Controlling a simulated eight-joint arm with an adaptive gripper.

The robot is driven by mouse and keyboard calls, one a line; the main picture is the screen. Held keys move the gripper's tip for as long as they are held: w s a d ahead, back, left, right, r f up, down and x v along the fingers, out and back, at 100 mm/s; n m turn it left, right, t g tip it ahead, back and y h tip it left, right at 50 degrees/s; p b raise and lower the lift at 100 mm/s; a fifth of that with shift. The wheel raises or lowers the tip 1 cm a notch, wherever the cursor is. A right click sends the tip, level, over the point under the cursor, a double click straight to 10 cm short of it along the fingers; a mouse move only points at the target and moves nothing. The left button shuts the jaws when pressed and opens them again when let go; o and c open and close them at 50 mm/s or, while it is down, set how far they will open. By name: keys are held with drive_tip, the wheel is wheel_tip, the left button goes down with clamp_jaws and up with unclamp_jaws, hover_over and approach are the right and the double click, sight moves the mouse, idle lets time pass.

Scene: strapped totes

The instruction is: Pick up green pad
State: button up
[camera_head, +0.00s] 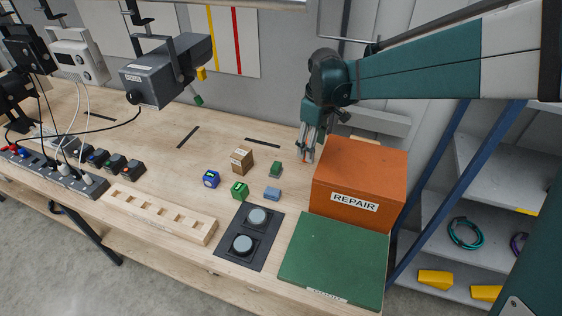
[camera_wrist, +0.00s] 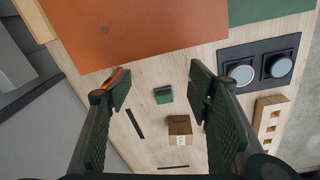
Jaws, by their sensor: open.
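A small dark green pad (camera_head: 275,169) lies on the wooden table in the head view, between a cardboard box and the orange REPAIR box. In the wrist view the pad (camera_wrist: 163,94) shows between my fingers, farther off on the table, with a brighter green side. My gripper (camera_head: 308,150) is open and above the table at the back left corner of the orange box, right of the pad. In the wrist view my gripper (camera_wrist: 155,82) has its two fingers wide apart with nothing between them. The pad is apart from both fingers.
The orange box (camera_head: 360,172) stands close beside my gripper. A cardboard box (camera_head: 241,160), blue block (camera_head: 272,194), green cube-like item (camera_head: 240,191) and blue item (camera_head: 211,179) surround the pad. A large green box (camera_head: 335,262) and black two-button panel (camera_head: 249,236) are at the front.

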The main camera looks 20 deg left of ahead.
sight(276, 165)
drive_tip(key=w+a+f+n, duration=0.1)
drive_tip(key=a+f, duration=0.2)
drive_tip(key=a, duration=0.1)
drive_tip(key=w+a+f+n+p, duration=0.1)
drive_tip(key=a+f, duration=0.3)
drive_tip(key=a, duration=0.1)
drive_tip(key=w+a+f+n+p, duration=0.1)
drive_tip(key=a+f, duration=0.2)
drive_tip(key=a, duration=0.2)
drive_tip(key=shift+w+a+f+g, duration=0.2)
drive_tip(key=shift+w+a+g, duration=0.05)
drive_tip(key=shift+w+g, duration=0.15)
drive_tip(key=shift+a+f, duration=0.4)
drive_tip(key=shift+f, duration=0.1)
drive_tip(key=shift+f, duration=1.2)
drive_tip(key=shift+f, duration=0.1)
drive_tip(key=shift+w+f+p, duration=0.15)
drive_tip(key=shift+f+p, duration=0.2)
drive_tip(key=shift+f, duration=2.15)
